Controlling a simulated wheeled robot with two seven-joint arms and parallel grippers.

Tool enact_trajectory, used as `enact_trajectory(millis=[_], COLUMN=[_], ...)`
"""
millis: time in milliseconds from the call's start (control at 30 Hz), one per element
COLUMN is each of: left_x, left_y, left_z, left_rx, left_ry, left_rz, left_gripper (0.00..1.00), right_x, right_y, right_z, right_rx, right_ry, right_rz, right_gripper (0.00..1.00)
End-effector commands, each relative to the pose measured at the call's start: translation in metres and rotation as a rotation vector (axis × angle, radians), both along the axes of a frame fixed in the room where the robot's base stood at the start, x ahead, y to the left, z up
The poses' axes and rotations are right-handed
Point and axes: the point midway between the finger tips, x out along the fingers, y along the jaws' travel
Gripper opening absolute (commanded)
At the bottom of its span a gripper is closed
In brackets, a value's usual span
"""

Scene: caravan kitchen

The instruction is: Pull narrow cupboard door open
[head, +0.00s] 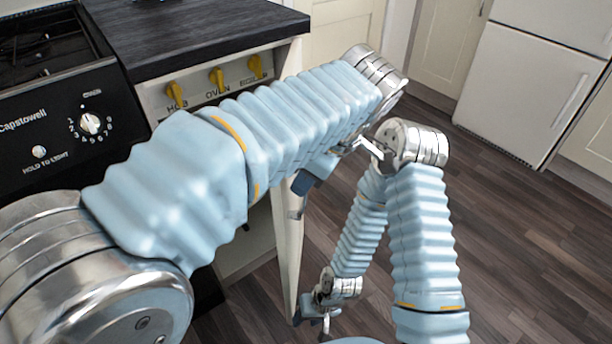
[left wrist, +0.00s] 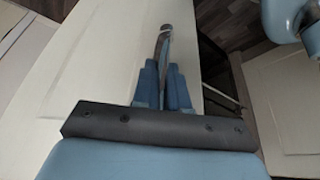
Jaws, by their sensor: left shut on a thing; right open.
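The narrow cupboard door (head: 288,255) is cream and stands swung out from the unit below the yellow taps, seen nearly edge-on in the head view. Its pale face (left wrist: 95,65) fills much of the left wrist view. My left gripper (head: 305,184) is shut on the door's metal handle (left wrist: 162,45), which rises between its blue fingers in the left wrist view. My left arm hides the upper part of the door. My right gripper (head: 318,320) is open and low, beside the door's lower end; whether it touches the door is unclear.
A black cooker (head: 60,125) and dark worktop (head: 190,40) are at the left. Yellow taps (head: 217,80) sit above the cupboard. A white fridge (head: 520,90) stands at the back right. Dark wooden floor (head: 530,250) is clear at the right.

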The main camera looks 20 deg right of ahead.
Motion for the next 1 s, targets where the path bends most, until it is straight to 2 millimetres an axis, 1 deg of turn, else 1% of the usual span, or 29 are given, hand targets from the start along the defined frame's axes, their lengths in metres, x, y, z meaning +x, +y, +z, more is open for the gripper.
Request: enact_trajectory(millis=[267, 300, 433, 667, 767, 867, 967, 1000], left_x=[0.001, 0.001, 0.001, 0.001, 0.0, -0.003, -0.009, -0.011], left_y=[0.0, 0.0, 0.0, 0.0, -0.001, -0.005, -0.01, -0.013], left_z=[0.001, 0.001, 0.001, 0.001, 0.004, 0.016, 0.036, 0.045], left_rx=[-0.003, -0.003, -0.002, -0.001, -0.001, -0.003, -0.003, -0.003], left_ry=[-0.003, -0.003, -0.002, -0.001, -0.001, -0.003, -0.004, -0.004], left_rz=[-0.001, -0.001, 0.0, -0.001, -0.001, -0.002, -0.001, -0.001], left_gripper=[0.0, 0.14, 0.34, 0.34, 0.34, 0.34, 0.34, 0.34], right_x=[0.0, 0.0, 0.0, 0.0, 0.0, 0.0, -0.001, -0.001], right_y=[0.0, 0.0, 0.0, 0.0, 0.0, 0.001, 0.002, 0.003], right_z=[0.0, 0.0, 0.0, 0.0, 0.001, 0.004, 0.009, 0.012], right_rx=[0.0, 0.0, 0.0, 0.0, 0.0, 0.001, 0.003, 0.004], right_ry=[0.0, 0.0, 0.0, 0.0, 0.0, 0.0, 0.002, 0.002], right_rz=[0.0, 0.0, 0.0, 0.0, 0.0, 0.001, 0.003, 0.004], right_gripper=[0.43, 0.43, 0.43, 0.43, 0.43, 0.43, 0.43, 0.43])
